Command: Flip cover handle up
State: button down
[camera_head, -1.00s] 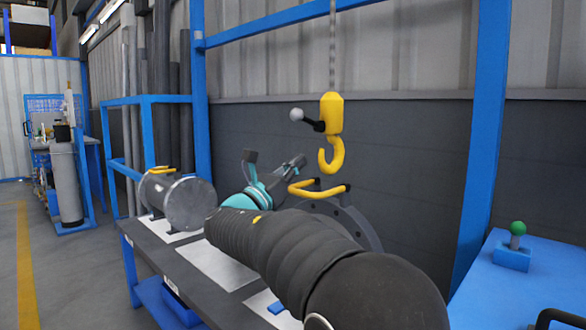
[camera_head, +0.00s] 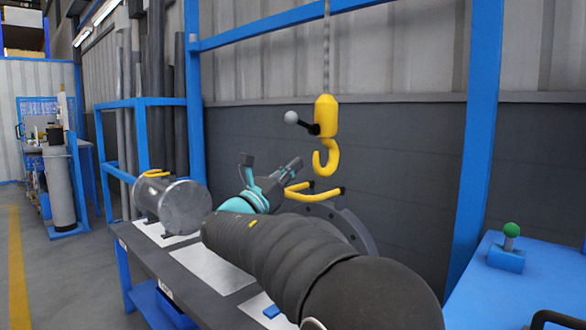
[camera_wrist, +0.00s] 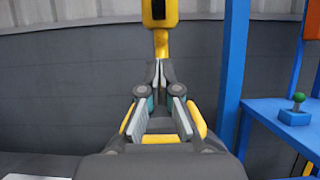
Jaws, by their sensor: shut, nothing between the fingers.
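The yellow cover handle (camera_head: 322,190) shows at the top of the grey flanged shell (camera_head: 353,228), behind my arm. My gripper (camera_head: 296,164) is shut and empty, with its tips just above and left of the handle in the head view. In the wrist view my gripper (camera_wrist: 160,70) has its fingertips together, pointing at the hanging yellow hook. Parts of the yellow handle (camera_wrist: 160,139) show below and on both sides of the fingers there. I cannot tell whether the fingers touch the handle. My arm hides much of the shell.
A yellow hoist hook (camera_head: 326,150) with a ball-ended lever hangs just above the handle. A second grey cylinder (camera_head: 180,206) with a yellow handle lies left on the bench. Blue frame posts (camera_head: 475,150) and a blue table with a green knob (camera_head: 511,230) stand right.

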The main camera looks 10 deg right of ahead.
jog(key=s+a+f+b, duration=0.3)
jog(key=s+a+f, duration=0.2)
jog(key=a+f, duration=0.2)
notch_tip(320, 180, down, 2)
jog(key=shift+s+f, duration=0.25)
jog(key=shift+s, duration=0.15)
dwell(0.4)
